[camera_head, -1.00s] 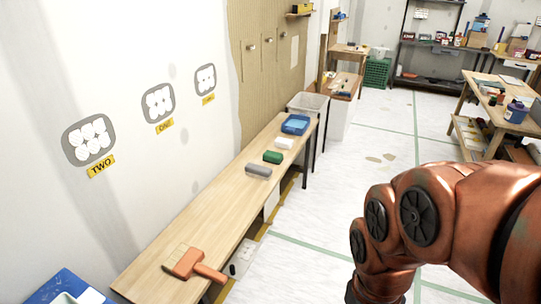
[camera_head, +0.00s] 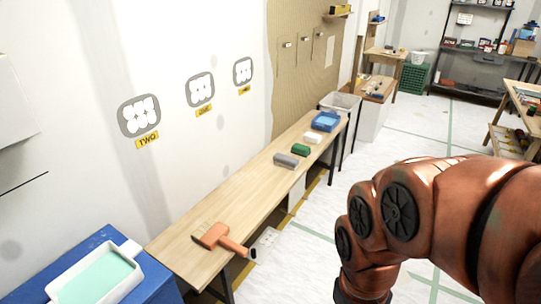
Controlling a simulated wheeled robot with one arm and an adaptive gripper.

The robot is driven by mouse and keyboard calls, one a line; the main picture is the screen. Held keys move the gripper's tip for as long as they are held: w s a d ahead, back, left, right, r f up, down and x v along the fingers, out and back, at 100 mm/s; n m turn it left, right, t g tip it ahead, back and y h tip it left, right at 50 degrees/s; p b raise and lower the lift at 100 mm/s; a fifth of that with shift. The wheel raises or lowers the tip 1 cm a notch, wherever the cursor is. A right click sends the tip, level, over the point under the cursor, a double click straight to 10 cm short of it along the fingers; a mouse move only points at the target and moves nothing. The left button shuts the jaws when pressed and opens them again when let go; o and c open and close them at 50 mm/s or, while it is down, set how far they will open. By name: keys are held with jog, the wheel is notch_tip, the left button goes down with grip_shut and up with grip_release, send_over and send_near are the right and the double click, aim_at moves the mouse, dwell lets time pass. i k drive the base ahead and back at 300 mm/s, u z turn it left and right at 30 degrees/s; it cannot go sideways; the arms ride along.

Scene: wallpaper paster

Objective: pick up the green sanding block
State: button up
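The green sanding block (camera_head: 300,150) lies on the long wooden bench (camera_head: 235,195) against the wall. It sits between a grey block (camera_head: 286,161) on its near side and a white block (camera_head: 313,138) on its far side. A blue tray (camera_head: 326,121) stands at the bench's far end. My orange arm fills the lower right, well to the right of the bench. My gripper is not visible in the view.
A blue cabinet (camera_head: 160,290) with a tray of pale green liquid (camera_head: 97,280) stands at the lower left. A white bin (camera_head: 341,104) stands past the bench. Floor right of the bench is open.

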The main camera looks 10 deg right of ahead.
aim_at(299, 150)
jog(key=u, duration=0.25)
jog(key=k, duration=0.3)
jog(key=z, duration=0.6)
jog(key=i, duration=0.85)
jog(key=z, duration=0.6)
jog(key=i, duration=1)
jog(key=u, duration=1.1)
jog(key=i, duration=0.75)
jog(key=u, duration=0.85)
